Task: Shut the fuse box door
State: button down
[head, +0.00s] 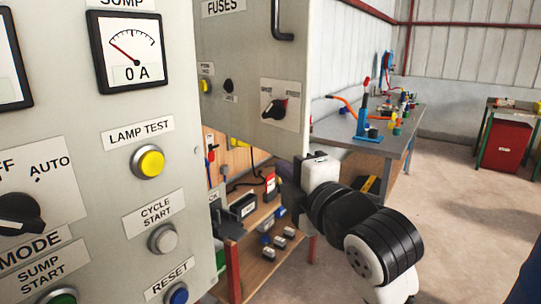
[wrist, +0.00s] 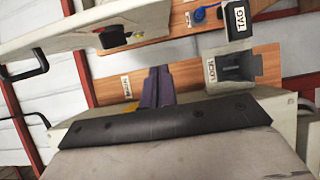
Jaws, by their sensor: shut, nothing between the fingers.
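The fuse box door (head: 245,60) is a grey panel labelled FUSES at the top centre of the head view. It has a black bar handle (head: 283,20) and a rotary switch. It appears to stand at an angle to the control panel; how far open is hard to tell. A pale panel (wrist: 60,35) with a black handle (wrist: 25,68) is at the upper left there, apart from the fingers.
The control panel (head: 100,120) with gauge and buttons fills the left. Below the door is a wooden shelf (head: 270,240) with small items. A grey workbench (head: 365,140) stands behind. LOCK (wrist: 235,66) and TAG (wrist: 238,18) holders show in the wrist view.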

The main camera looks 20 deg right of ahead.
aim_at(279, 149)
jog(key=w+p, duration=0.1)
jog(key=w, duration=0.2)
jog(key=w+d+p, duration=0.1)
jog(key=w+p, duration=0.1)
jog(key=w, duration=0.2)
jog(key=w+d+p, duration=0.1)
jog(key=w, duration=0.2)
jog(key=shift+w+r+p, duration=0.1)
jog(key=shift+w+p, duration=0.2)
jog(key=shift+p, duration=0.1)
jog(key=shift+w+d, duration=0.1)
jog(key=shift+d, duration=0.1)
